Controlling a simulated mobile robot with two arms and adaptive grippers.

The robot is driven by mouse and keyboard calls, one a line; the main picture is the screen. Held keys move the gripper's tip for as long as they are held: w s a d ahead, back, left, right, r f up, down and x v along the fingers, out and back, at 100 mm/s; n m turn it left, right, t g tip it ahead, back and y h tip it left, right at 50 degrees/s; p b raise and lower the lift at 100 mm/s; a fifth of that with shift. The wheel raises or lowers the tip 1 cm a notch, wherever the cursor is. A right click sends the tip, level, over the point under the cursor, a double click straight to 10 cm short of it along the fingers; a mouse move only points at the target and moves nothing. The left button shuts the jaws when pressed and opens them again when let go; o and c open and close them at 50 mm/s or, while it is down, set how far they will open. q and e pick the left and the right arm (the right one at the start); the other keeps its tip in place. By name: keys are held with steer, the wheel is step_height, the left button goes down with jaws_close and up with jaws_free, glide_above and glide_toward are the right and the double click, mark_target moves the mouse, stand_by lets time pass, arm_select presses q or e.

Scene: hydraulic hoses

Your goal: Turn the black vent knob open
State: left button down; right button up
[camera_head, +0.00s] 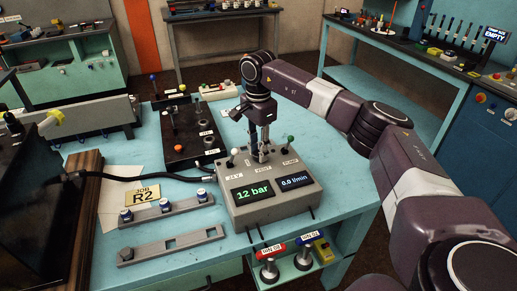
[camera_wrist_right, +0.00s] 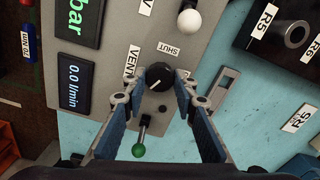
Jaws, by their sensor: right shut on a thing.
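The black vent knob (camera_wrist_right: 160,77) sits on the grey control box, between printed VENT and SHUT labels in the right wrist view. A pale mark shows on its face, pointing to the lower left there. My right gripper (camera_wrist_right: 162,82) is shut on the knob, with one finger on each side. In the head view, my right gripper (camera_head: 262,152) points down at the back middle of the grey control box (camera_head: 275,206) and hides the knob. The box's displays read 12 bar (camera_head: 253,192) and 0.0 l/min (camera_head: 296,181). My left gripper is not in view.
A white-ball lever (camera_head: 231,156) and a green-ball lever (camera_head: 290,143) flank the gripper. A dark socket block (camera_head: 190,135) stands behind left. Grey rails (camera_head: 172,244) and a JOB R2 card (camera_head: 142,194) lie left.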

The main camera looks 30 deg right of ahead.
steer(key=m, duration=0.6)
steer(key=shift+r, duration=0.15)
steer(key=m, duration=0.6)
steer(key=shift+w+p, duration=0.1)
steer(key=shift+p, duration=0.25)
steer(key=o, duration=0.9)
steer(key=shift+o, duration=1.3)
step_height(320, 180, up, 12)
steer(key=shift+a, duration=0.1)
